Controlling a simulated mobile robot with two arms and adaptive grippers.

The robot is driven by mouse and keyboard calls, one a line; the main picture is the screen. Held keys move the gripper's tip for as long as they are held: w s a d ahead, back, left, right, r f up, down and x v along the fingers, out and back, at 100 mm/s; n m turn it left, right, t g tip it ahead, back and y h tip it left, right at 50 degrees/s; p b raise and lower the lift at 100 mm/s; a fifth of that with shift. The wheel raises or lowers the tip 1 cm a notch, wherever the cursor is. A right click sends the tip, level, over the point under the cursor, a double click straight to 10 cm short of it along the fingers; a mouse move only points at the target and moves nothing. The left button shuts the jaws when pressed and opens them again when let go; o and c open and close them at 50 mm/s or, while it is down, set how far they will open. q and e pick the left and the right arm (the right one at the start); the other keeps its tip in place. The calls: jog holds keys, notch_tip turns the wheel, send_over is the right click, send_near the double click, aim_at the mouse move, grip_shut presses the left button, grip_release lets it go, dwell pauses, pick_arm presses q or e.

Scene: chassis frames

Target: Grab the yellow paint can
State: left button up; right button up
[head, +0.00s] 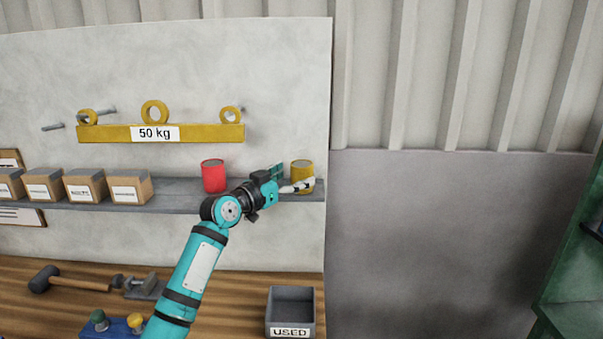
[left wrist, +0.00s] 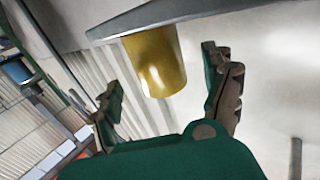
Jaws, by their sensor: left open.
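The yellow paint can (head: 303,172) stands upright near the right end of the grey wall shelf (head: 175,189). My left gripper (head: 293,180) is open beside the can, and its lower finger covers part of the can's lower side. In the left wrist view, which looks turned over, the can (left wrist: 158,62) lies ahead of the space between the two spread fingers of the left gripper (left wrist: 168,88). Nothing is held. I cannot tell whether a finger touches the can. My right gripper is in neither view.
A red can (head: 213,176) stands on the shelf left of the yellow one. Several cardboard boxes (head: 85,187) stand farther left. A yellow 50 kg bar (head: 210,134) hangs above. Below, a wooden bench holds a mallet (head: 75,282) and a grey bin (head: 290,305) marked USED.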

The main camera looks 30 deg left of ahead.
aim_at(294, 176)
pick_arm(q)
jog(key=shift+p+x, duration=0.65)
jog(key=shift+x, duration=1.35)
jog(key=shift+c, duration=0.4)
jog(key=c, duration=1.4)
